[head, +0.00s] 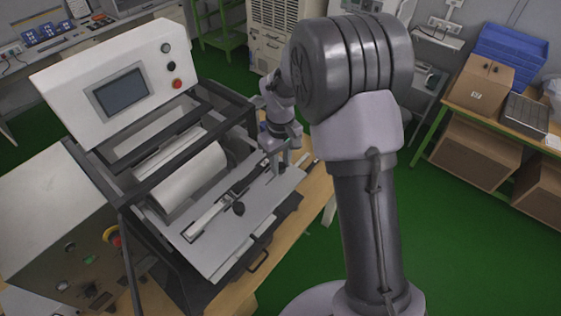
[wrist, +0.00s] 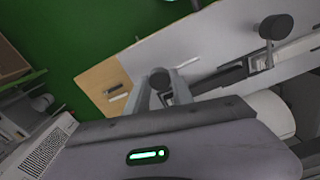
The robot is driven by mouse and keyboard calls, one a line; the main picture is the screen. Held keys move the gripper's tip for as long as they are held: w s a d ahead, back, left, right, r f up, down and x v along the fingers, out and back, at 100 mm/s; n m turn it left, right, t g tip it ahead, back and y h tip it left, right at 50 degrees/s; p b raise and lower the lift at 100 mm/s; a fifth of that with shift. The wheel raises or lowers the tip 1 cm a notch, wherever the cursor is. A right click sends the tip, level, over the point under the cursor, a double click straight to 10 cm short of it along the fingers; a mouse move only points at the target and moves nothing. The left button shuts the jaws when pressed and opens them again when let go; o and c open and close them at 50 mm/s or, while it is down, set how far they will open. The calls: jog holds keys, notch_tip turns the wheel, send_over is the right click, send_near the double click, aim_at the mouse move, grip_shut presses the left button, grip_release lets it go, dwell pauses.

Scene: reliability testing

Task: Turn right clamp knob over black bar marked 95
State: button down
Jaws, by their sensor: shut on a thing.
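The machine's pale plate (head: 258,222) carries two dark clamp knobs along a rail. The left clamp knob (head: 238,208) stands free; it also shows in the wrist view (wrist: 276,27). My gripper (head: 277,168) is at the right end of the rail, pointing down. In the wrist view, my gripper's fingers (wrist: 160,92) are shut on the right clamp knob (wrist: 159,78), whose dark round top shows between them. In the head view the gripper hides this knob. A black bar (wrist: 222,77) lies beside the gripped knob; no marking on it is readable.
The machine has a white roller (head: 192,180), a dark frame and a screen panel (head: 122,92) behind the plate. It stands on a wooden table (head: 316,192). Green floor is open to the right, before a bench with boxes (head: 478,82).

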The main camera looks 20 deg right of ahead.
jog(key=m+b, duration=0.2)
jog(key=m, duration=0.1)
jog(key=shift+f, duration=0.15)
jog(key=m+b, duration=0.3)
jog(key=m, duration=0.2)
jog(key=shift+m+b, duration=0.3)
jog(key=shift+b, duration=0.05)
jog(key=m+b, duration=0.3)
jog(key=m, duration=0.2)
jog(key=shift+m+b, duration=0.8)
jog(key=shift+m, duration=1.2)
jog(key=shift+r+m, duration=0.2)
jog(key=shift+m, duration=0.1)
jog(key=c, duration=1.1)
grip_release()
